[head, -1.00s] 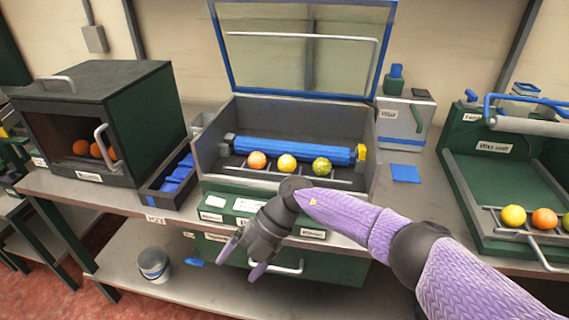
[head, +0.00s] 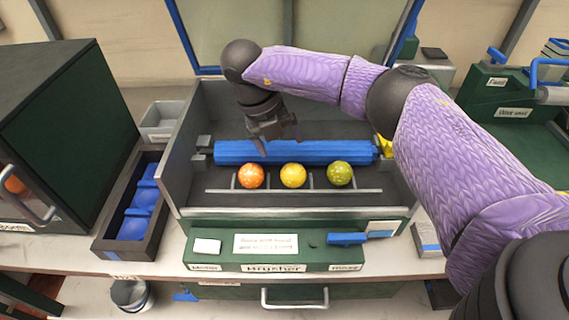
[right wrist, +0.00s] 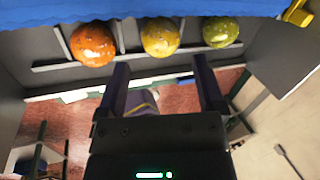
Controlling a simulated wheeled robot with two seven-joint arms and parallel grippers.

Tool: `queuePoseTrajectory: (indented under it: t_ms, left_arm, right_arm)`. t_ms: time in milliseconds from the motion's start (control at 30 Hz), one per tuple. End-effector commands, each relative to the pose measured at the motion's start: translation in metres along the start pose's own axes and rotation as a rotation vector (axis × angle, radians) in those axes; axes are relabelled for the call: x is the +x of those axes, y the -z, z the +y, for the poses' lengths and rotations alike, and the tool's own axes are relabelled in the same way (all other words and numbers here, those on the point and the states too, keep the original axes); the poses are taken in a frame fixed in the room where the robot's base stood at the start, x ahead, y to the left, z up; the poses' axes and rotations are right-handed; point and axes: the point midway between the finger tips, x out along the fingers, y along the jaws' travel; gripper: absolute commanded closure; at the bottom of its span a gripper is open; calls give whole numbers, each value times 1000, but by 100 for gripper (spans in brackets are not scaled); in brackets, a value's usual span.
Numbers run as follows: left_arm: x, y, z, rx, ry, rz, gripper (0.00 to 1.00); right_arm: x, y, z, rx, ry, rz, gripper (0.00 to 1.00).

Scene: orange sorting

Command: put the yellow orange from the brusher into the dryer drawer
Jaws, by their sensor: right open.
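The yellow orange (head: 293,176) sits in the middle of the row in the brusher (head: 190,150), in front of the blue roller brush (head: 300,152). An orange-coloured one (head: 251,175) is to its left and a green one (head: 340,174) to its right. My right gripper (head: 279,148) is open and empty, above the brush, behind and slightly left of the yellow orange. In the right wrist view the yellow orange (right wrist: 160,37) lies beyond the two spread fingers (right wrist: 161,75), apart from them. The drawer with a bar handle (head: 295,298) below the brusher is shut. My left gripper is not in view.
The brusher's side walls and raised clear lid (head: 290,40) surround my right arm. A dark green box (head: 70,130) and a tray of blue items (head: 135,215) stand at the left. The wax unit (head: 510,130) is at the right.

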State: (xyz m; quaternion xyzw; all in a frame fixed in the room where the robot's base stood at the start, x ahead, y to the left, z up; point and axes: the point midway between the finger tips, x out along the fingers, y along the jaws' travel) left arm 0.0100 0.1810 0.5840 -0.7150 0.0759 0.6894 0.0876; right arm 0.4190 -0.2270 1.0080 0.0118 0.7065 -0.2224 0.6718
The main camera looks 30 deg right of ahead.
Motion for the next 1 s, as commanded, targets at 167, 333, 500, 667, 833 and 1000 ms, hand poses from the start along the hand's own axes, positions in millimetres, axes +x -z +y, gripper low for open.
queuePoseTrajectory:
  t_ms: [167, 333, 500, 667, 833, 1000]
  left_arm:
    - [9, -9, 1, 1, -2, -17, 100]
    - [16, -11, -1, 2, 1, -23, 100]
    - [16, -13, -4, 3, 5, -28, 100]
    - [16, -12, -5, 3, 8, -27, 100]
    - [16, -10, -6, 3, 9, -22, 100]
    - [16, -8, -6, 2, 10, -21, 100]
  right_arm:
    - [43, 6, 1, -2, 1, 4, 13]
    - [75, 13, 3, -1, -1, 4, 13]
    - [82, 13, 2, -2, -2, 1, 13]
    - [81, 13, 2, -1, -2, 1, 21]
    - [81, 13, 2, -1, -2, 1, 57]
    - [80, 13, 2, -1, -2, 1, 93]
